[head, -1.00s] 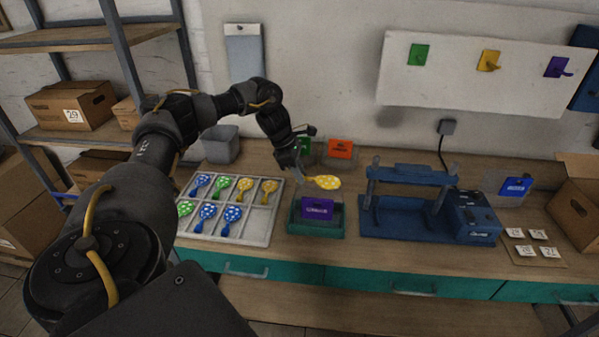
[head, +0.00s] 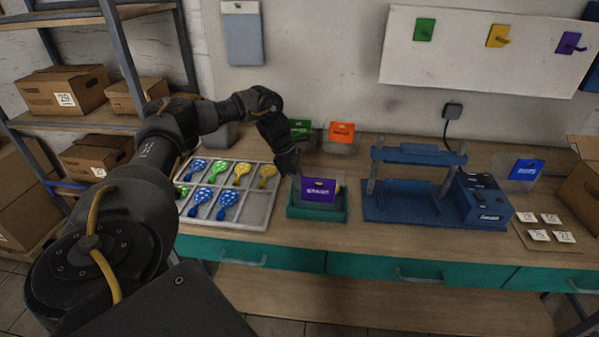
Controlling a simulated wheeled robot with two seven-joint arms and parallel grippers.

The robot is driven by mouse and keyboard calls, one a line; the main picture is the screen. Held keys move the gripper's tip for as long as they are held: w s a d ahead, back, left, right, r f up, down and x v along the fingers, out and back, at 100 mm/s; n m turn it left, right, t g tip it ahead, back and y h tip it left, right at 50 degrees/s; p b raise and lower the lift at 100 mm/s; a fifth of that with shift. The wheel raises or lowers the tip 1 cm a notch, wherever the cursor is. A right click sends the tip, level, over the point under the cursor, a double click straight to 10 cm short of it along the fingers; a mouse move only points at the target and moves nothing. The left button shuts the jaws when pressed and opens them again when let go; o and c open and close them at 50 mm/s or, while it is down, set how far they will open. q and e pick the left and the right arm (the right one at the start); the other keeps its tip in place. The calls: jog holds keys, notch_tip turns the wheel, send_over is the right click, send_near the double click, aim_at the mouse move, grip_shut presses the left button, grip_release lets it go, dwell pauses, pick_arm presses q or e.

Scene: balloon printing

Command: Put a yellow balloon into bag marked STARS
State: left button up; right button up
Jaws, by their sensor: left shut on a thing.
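My left gripper (head: 298,180) is at the left edge of the bag with the purple label (head: 319,190), which stands in a green tray (head: 317,213). The gripper is shut on a yellow balloon (head: 337,188). Only a small yellow part of the balloon shows at the label's right edge; the label hides the rest. I cannot tell how deep in the bag it is. The label's writing is too small to read surely. My right gripper is not in view.
A sectioned tray (head: 257,209) of blue, green and yellow balloons lies left. Bags with green (head: 300,129), orange (head: 342,132) and blue (head: 527,170) labels stand behind and right. A blue press (head: 415,210) stands right of the green tray. Several cards (head: 550,218) lie at the right.

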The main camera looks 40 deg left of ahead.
pick_arm(q)
jog(key=shift+f, duration=0.3)
jog(key=o, duration=0.8)
jog(key=shift+o, duration=0.2)
jog(key=shift+r, duration=0.1)
notch_tip(320, 180, up, 13)
jog(key=p, duration=1.1)
